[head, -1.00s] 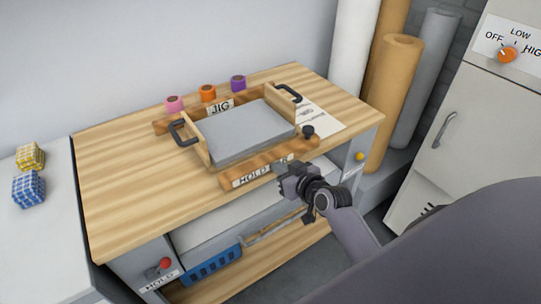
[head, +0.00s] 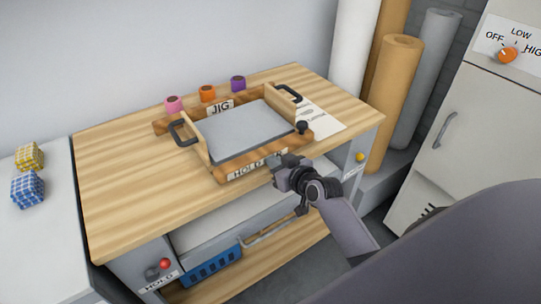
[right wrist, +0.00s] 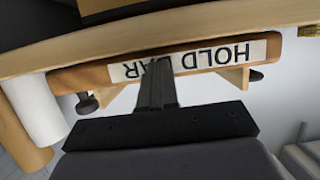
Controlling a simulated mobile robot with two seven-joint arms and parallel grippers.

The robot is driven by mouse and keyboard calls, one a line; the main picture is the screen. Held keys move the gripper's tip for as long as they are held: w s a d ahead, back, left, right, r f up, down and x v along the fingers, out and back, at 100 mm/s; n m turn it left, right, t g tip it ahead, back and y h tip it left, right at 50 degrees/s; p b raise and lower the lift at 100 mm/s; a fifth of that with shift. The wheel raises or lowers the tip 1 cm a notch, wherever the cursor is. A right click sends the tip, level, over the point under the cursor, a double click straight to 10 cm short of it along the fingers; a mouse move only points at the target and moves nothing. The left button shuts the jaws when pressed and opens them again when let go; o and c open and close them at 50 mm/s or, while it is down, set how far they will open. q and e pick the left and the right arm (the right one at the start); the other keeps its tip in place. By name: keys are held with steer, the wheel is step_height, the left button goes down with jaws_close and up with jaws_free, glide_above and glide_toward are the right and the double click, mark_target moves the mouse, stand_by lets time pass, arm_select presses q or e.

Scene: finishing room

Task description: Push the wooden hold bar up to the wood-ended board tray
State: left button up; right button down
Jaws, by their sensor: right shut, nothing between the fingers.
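The wooden hold bar (head: 222,175), with a white HOLD BAR label, lies along the near side of the wood-ended board tray (head: 201,150). No clear gap shows between bar and tray in the head view; whether they touch all along is hard to tell. The tray holds a grey board and has black handles at both ends. My right gripper (head: 277,166) is shut and empty, its tips at the bar's near face. In the right wrist view the shut fingers (right wrist: 157,68) cover part of the label on the bar (right wrist: 90,77). My left gripper is out of view.
The JIG fence (head: 165,126) stands behind the tray. Pink, orange and purple spools (head: 237,83) sit at the back. A black knob (head: 302,127) is at the bar's right end. A paper sheet (head: 323,122) lies right. The left of the wooden bench (head: 120,185) is clear.

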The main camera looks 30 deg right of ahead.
mark_target(266, 152)
steer(key=shift+w, duration=0.15)
steer(key=shift+w+a+b, duration=0.15)
steer(key=shift+w+b, duration=0.45)
steer(key=shift+w, duration=1.3)
steer(key=shift+w+a, duration=0.1)
steer(key=shift+w, duration=0.65)
steer(key=s+r+p, duration=0.1)
steer(key=s+p, duration=0.1)
steer(key=shift+s+r+p, duration=0.15)
steer(key=shift+r+p, duration=0.15)
steer(key=shift+r, duration=0.05)
steer(key=shift+p+v, duration=0.85)
steer(key=shift+v, duration=0.7)
steer(key=shift+r, duration=0.15)
